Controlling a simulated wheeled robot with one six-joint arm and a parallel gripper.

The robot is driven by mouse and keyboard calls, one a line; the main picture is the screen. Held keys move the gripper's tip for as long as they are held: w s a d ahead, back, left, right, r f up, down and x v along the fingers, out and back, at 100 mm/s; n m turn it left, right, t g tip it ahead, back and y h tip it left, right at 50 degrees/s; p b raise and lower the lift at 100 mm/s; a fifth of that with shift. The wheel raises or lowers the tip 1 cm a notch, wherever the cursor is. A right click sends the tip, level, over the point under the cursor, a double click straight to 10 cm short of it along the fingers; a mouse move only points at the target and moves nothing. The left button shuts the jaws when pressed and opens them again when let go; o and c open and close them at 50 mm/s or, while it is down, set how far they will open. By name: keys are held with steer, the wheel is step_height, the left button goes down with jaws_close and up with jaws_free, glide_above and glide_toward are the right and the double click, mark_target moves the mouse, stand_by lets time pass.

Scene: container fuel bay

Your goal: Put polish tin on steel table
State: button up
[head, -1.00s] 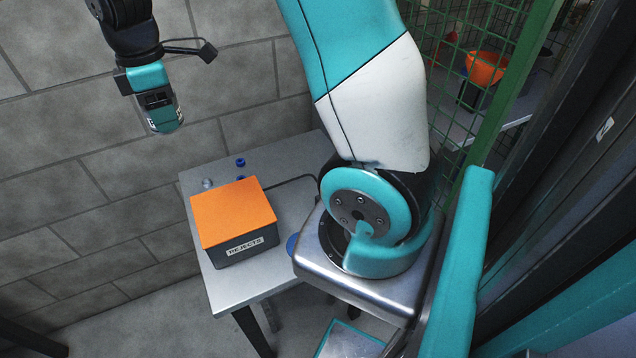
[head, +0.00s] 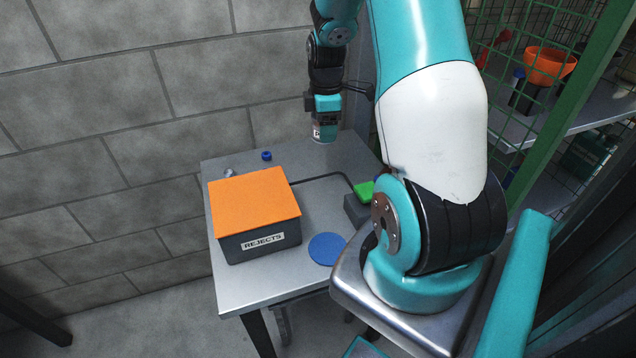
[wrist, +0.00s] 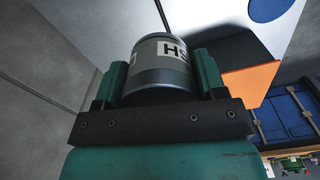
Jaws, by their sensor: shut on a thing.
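My gripper (head: 324,121) is shut on the tin (head: 324,134), a grey cylinder with a white label. In the wrist view the tin (wrist: 163,65) sits between the two green fingers, and the label shows the letters "HS"; the rest is cut off by its curve. The steel table (head: 320,205) stands against the block wall. In the head view the tin appears over the table's back part, apart from the top; its exact height is hard to tell.
An orange-topped box (head: 255,203) marked REJECTS stands on the table's left. A blue disc (head: 327,249) lies beside it. A small blue cap (head: 266,156) and grey piece (head: 228,173) lie behind. A green-topped dark block (head: 365,190) is at right.

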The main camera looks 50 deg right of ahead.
mark_target(324, 184)
step_height(324, 184, down, 15)
steer(key=shift+f, duration=0.2)
steer(key=shift+f, duration=0.1)
steer(key=o, duration=1)
